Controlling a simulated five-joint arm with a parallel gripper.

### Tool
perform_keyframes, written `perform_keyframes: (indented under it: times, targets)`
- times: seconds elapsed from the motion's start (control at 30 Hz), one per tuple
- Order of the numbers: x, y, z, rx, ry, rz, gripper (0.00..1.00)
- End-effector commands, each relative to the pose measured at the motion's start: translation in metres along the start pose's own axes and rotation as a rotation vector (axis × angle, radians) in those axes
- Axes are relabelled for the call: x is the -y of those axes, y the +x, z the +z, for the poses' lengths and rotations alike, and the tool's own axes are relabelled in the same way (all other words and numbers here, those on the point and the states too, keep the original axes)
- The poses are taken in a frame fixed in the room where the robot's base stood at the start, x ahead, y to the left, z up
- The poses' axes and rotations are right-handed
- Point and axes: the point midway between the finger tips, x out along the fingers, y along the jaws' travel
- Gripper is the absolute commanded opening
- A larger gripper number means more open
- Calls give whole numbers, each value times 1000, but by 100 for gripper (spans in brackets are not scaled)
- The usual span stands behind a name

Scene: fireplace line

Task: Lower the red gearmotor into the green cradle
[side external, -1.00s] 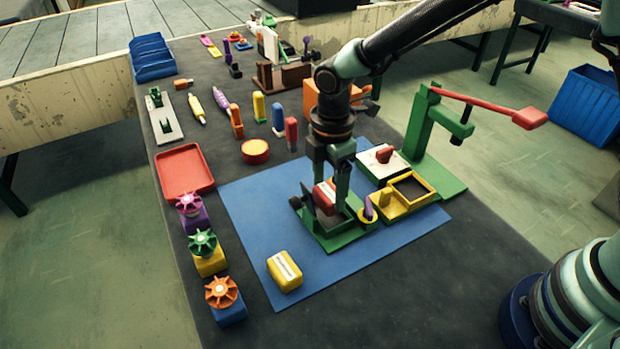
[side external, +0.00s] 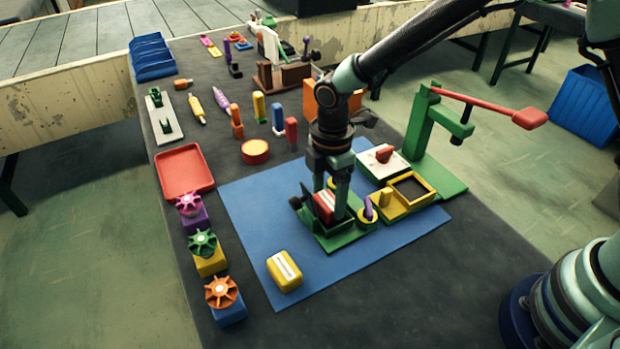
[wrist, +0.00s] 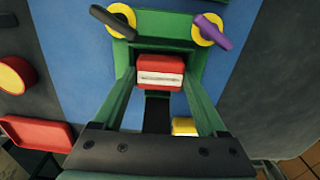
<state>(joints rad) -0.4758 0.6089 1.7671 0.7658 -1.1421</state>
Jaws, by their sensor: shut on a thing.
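The red gearmotor (side external: 324,206) with a white stripe is between the fingers of my gripper (side external: 328,200), which is shut on it. It also shows in the wrist view (wrist: 160,71). The green cradle (side external: 343,239) lies on the blue mat, directly under the gearmotor. The gearmotor is low, at the cradle, partly hidden by a finger; I cannot tell whether it touches the cradle floor. In the wrist view the cradle (wrist: 190,58) has two yellow round parts, one with a black lever and one with a purple lever.
A yellow block with a white stripe (side external: 285,271) lies on the blue mat (side external: 255,222) in front. A yellow fixture (side external: 408,197) and a green press with a red handle (side external: 425,130) stand right of the cradle. A red tray (side external: 184,171) is at left.

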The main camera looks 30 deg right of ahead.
Motion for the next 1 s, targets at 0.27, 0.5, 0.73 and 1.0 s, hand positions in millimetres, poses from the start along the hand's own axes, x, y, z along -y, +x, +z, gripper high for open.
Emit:
perform_keyframes:
  times: [0.27, 0.5, 0.73, 1.0]
  targets:
    - [0, 6, 0, 0, 0, 1, 8]
    - [0, 11, 0, 0, 0, 1, 8]
    - [0, 13, 0, -1, 0, 1, 8]
    - [0, 13, 0, -1, 0, 1, 100]
